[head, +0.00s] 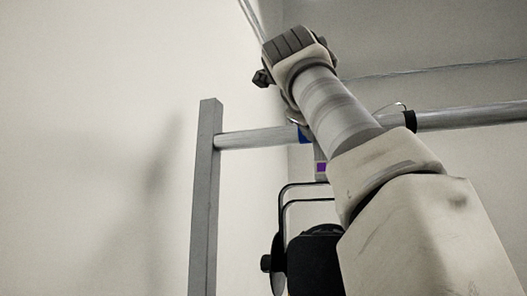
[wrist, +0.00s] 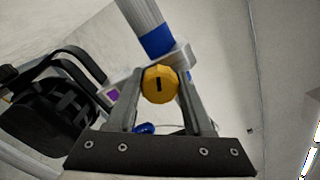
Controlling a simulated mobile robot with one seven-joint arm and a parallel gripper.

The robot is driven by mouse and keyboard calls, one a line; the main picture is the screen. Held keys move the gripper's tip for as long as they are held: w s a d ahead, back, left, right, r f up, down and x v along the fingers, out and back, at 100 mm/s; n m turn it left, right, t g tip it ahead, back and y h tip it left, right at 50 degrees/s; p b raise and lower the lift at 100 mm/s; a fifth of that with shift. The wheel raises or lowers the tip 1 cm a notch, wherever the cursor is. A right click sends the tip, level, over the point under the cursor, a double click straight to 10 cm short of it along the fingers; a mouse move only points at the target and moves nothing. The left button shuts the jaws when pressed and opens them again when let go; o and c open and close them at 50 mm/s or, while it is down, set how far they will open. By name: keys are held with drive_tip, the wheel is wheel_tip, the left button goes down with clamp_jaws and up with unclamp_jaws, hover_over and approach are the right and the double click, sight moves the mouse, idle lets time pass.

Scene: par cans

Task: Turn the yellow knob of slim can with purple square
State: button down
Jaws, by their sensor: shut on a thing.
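The yellow knob (wrist: 160,86) shows in the wrist view with a dark slot on its face. My gripper (wrist: 160,74) is shut on it, one finger on each side. The purple square (wrist: 113,96) sits on the grey clamp to the left of the knob. It also shows in the head view (head: 321,168), just under the rail. The black can (head: 316,262) hangs below it, partly hidden by my arm. In the head view the knob and my fingertips are hidden.
A grey rail (head: 255,138) runs across from a grey upright post (head: 206,200). Blue tape (wrist: 158,40) wraps the rail close to the clamp. The can's black yoke (head: 283,205) stands to the left of my arm. The pale wall at the left is clear.

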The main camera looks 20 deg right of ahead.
drive_tip(key=m, duration=0.4)
drive_tip(key=shift+d+r+m+b, duration=0.15)
drive_tip(key=shift+m+b, duration=0.15)
drive_tip(key=shift+m, duration=1.4)
drive_tip(key=shift+c, duration=1.5)
unclamp_jaws()
drive_tip(key=b+v, duration=0.2)
drive_tip(key=v, duration=1.5)
drive_tip(key=shift+s+a, duration=0.2)
drive_tip(key=shift+a, duration=0.1)
